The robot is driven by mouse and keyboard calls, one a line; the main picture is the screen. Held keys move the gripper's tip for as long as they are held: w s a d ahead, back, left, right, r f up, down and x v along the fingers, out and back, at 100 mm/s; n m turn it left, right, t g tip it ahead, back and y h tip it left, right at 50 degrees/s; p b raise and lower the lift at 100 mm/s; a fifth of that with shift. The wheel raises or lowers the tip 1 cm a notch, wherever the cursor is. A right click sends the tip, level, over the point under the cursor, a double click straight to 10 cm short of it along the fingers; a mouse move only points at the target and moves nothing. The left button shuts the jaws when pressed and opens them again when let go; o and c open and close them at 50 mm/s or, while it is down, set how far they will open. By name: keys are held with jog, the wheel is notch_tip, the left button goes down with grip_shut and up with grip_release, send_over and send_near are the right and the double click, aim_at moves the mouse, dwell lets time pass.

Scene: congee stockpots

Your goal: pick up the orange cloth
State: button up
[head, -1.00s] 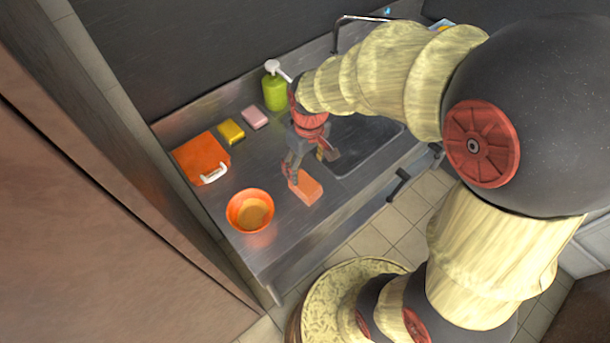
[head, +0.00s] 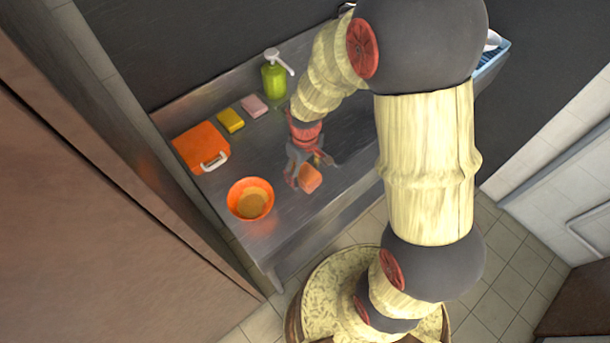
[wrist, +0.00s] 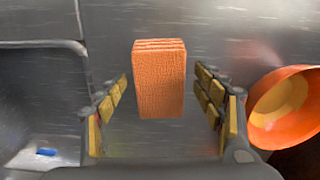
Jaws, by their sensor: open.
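The orange cloth (head: 310,178) is a folded, textured block lying on the metal counter. In the wrist view the cloth (wrist: 159,78) is near the middle, with its folded layers showing at the far end. My gripper (head: 304,182) is down at the cloth and partly hides it in the head view. In the wrist view my gripper (wrist: 160,105) is open, with one finger on each side of the cloth. Gaps show between the cloth and both fingers.
An orange bowl (head: 250,200) stands close to the left of my gripper. An orange board (head: 201,147), a yellow sponge (head: 230,121), a pink sponge (head: 254,106) and a green pump bottle (head: 274,80) stand behind. In the wrist view, a sink (wrist: 40,100) lies left.

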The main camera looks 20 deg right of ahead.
jog(key=shift+c, duration=1.2)
jog(key=c, duration=1)
